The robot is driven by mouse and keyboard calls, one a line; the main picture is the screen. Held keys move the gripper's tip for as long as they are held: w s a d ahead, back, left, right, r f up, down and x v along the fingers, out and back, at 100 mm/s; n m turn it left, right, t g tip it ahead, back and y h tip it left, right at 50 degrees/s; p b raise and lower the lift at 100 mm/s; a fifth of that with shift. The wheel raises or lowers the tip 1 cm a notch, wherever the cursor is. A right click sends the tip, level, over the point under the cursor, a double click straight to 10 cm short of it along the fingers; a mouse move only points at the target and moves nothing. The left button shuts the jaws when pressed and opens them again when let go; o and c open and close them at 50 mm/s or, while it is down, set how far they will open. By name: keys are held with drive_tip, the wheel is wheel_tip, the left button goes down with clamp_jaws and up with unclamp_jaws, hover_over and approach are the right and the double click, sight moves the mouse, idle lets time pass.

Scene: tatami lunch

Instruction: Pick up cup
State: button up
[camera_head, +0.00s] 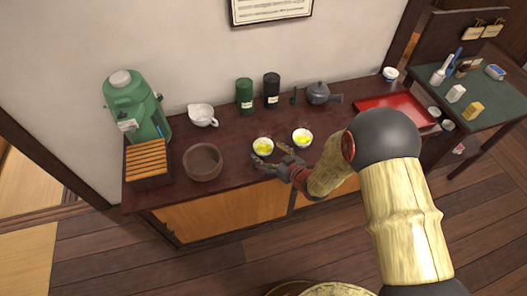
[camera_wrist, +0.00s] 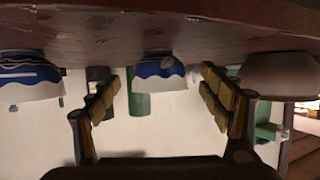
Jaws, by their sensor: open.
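Two small white cups with yellow-green contents stand on the dark cabinet top (camera_head: 232,150): a left cup (camera_head: 263,147) and a right cup (camera_head: 302,137). My gripper (camera_head: 271,157) is open and empty, low at the cabinet's front edge, just in front of the left cup. The wrist view is upside down; there the left cup, white with a blue wave pattern (camera_wrist: 160,72), sits centred between my spread fingers (camera_wrist: 162,88). No finger visibly touches it, and how far it sits between them is unclear. The right cup (camera_wrist: 30,80) shows at the wrist view's left edge.
A brown bowl (camera_head: 202,162) stands left of the cups. Behind are a green canister (camera_head: 244,96), a black canister (camera_head: 271,91), a white spouted bowl (camera_head: 201,115) and a grey teapot (camera_head: 318,93). A red tray (camera_head: 394,105) lies right; a green dispenser (camera_head: 133,105) stands far left.

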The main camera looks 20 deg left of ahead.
sight(260, 146)
drive_tip(key=b+x, duration=0.1)
drive_tip(key=x, duration=0.3)
drive_tip(key=shift+f, duration=0.1)
drive_tip(key=shift+d, duration=0.1)
drive_tip(key=shift+c, duration=1.3)
drive_tip(key=c, duration=1.1)
drive_tip(key=shift+c, duration=0.3)
